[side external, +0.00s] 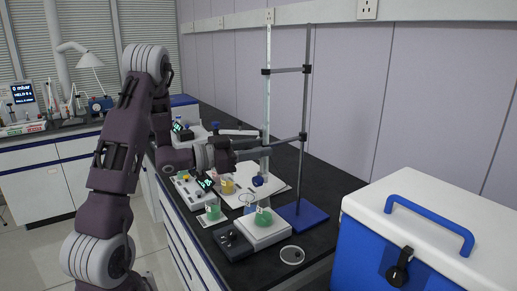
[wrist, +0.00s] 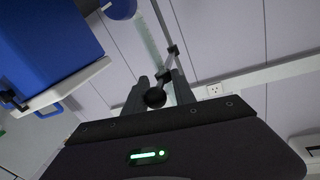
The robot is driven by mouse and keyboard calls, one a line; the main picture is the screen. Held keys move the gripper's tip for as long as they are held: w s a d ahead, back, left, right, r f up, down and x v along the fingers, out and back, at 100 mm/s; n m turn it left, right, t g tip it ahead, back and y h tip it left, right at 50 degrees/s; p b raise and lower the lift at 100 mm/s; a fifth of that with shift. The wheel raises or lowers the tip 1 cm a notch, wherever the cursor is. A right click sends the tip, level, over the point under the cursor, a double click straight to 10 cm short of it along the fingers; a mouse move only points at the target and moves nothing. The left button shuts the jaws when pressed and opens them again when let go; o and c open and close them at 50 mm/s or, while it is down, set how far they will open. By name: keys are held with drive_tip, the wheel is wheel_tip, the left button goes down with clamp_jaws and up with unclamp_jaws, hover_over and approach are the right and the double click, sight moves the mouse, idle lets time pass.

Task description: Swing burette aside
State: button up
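The burette (side external: 268,100) is a pale upright tube, held by two dark clamps on a grey rod (side external: 304,110) with a blue base (side external: 302,214). A blue stopcock (side external: 258,181) is near its lower end. My gripper (side external: 258,147) points right at the lower clamp's height, close to the tube; contact cannot be told. In the wrist view my gripper's fingers (wrist: 160,76) are apart, with a dark round knob (wrist: 155,97) between them. The burette (wrist: 150,40) and rod run up from near the fingertips. Whether the fingers touch anything is unclear.
A white balance (side external: 262,237) with a green-liquid flask (side external: 263,216) stands below the burette. Another green flask (side external: 213,210) and a yellow beaker (side external: 228,186) are to its left. A blue-and-white cool box (side external: 430,225) fills the right front. A small dish (side external: 292,255) lies nearby.

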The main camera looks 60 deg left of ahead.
clamp_jaws()
drive_tip(key=shift+d, duration=0.2)
idle(0.9)
